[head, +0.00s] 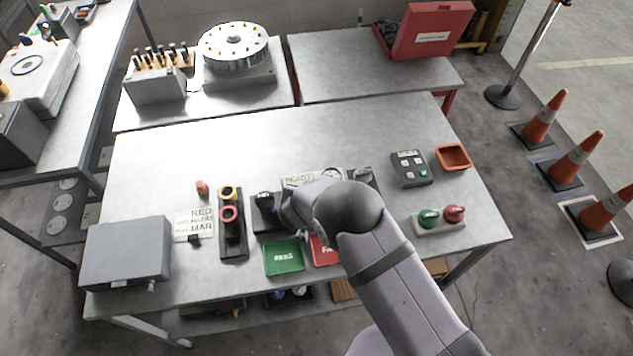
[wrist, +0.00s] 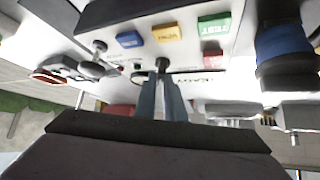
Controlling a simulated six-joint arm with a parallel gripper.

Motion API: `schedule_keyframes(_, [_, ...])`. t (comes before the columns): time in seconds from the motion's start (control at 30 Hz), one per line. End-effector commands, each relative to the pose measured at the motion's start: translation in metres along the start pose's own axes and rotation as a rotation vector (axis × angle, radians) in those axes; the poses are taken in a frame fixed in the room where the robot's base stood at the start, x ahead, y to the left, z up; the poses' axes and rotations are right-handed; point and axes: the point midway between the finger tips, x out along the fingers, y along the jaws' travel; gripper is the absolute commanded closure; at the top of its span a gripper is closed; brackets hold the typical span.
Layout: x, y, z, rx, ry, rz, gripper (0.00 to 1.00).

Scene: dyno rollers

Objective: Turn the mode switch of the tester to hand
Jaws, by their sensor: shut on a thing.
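The tester (wrist: 185,58) shows in the wrist view as a pale panel with a blue (wrist: 130,39), a yellow (wrist: 166,34) and a green (wrist: 212,27) labelled block; the green one reads TEST. A small dark knob, seemingly the mode switch (wrist: 162,63), sits at the tips of my gripper (wrist: 162,76). The narrow fingers are shut on it. Its position marks are too small to read. In the head view my wrist and arm cover most of the tester; only parts of its back edge (head: 298,180) show. My gripper is mostly hidden there.
Left of my arm stand a dark holder with ringed parts (head: 232,240) and a green tray (head: 284,258). A red tray (head: 324,252) lies partly under my arm.

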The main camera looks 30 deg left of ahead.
Motion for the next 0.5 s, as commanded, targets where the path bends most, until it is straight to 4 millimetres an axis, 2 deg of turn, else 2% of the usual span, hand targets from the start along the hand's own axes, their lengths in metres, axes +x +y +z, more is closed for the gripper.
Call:
schedule_keyframes(0.03, [-0.0025, -0.0022, -0.0045, 0.022, 0.006, 0.019, 1.0])
schedule_keyframes(0.5, [0.0003, -0.001, -0.0035, 0.17, 0.008, 0.167, 1.0])
